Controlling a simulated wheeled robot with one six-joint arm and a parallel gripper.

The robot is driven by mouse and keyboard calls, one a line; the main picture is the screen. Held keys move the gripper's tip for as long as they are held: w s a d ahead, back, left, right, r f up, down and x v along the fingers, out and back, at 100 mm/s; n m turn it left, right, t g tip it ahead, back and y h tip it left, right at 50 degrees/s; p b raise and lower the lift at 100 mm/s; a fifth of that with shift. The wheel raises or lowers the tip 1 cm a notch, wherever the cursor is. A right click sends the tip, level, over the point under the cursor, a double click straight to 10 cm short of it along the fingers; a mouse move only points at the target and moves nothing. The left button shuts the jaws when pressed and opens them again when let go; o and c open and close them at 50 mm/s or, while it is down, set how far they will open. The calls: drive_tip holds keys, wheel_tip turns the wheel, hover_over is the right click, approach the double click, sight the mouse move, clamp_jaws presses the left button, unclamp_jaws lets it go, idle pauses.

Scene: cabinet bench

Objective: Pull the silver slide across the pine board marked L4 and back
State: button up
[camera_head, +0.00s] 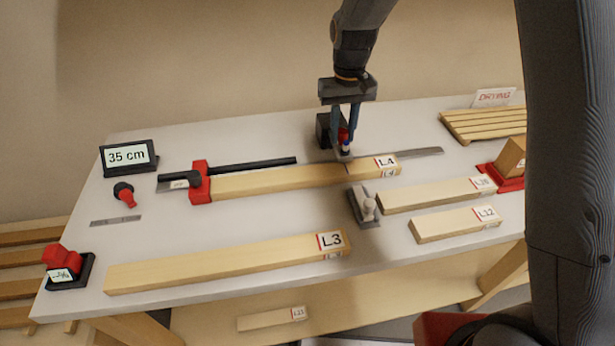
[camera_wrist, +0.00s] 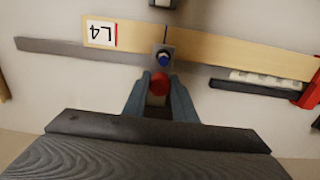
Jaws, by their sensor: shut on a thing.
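The pine board marked L4 (camera_head: 280,182) lies lengthwise on the bench, and it also shows in the wrist view (camera_wrist: 220,50). A thin dark line crosses it near its label end. The silver slide (camera_wrist: 164,49) sits at the long edge of the board, partly over it, at that line. It carries a blue knob (camera_wrist: 165,58) and a red ball (camera_wrist: 160,83). My gripper (camera_head: 345,135) points down on the far side of the board. Its fingers (camera_wrist: 160,95) are shut on the slide by the red ball. The exact contact is partly hidden.
A steel rule (camera_head: 425,152) runs along the board's far side. A red stop (camera_head: 201,182) touches its left end. A grey block with a pale knob (camera_head: 368,207) stands just in front. Boards L3 (camera_head: 220,262) and L12 (camera_head: 450,225) lie nearer.

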drive_tip(key=shift+w+a, duration=0.2)
drive_tip(key=shift+w, duration=0.4)
drive_tip(key=shift+w+a, duration=0.15)
drive_tip(key=shift+w, duration=0.45)
drive_tip(key=o, duration=0.9)
drive_tip(key=shift+r, duration=0.1)
wheel_tip(320, 180, up, 9)
drive_tip(key=p, duration=0.5)
drive_tip(key=shift+s, duration=0.1)
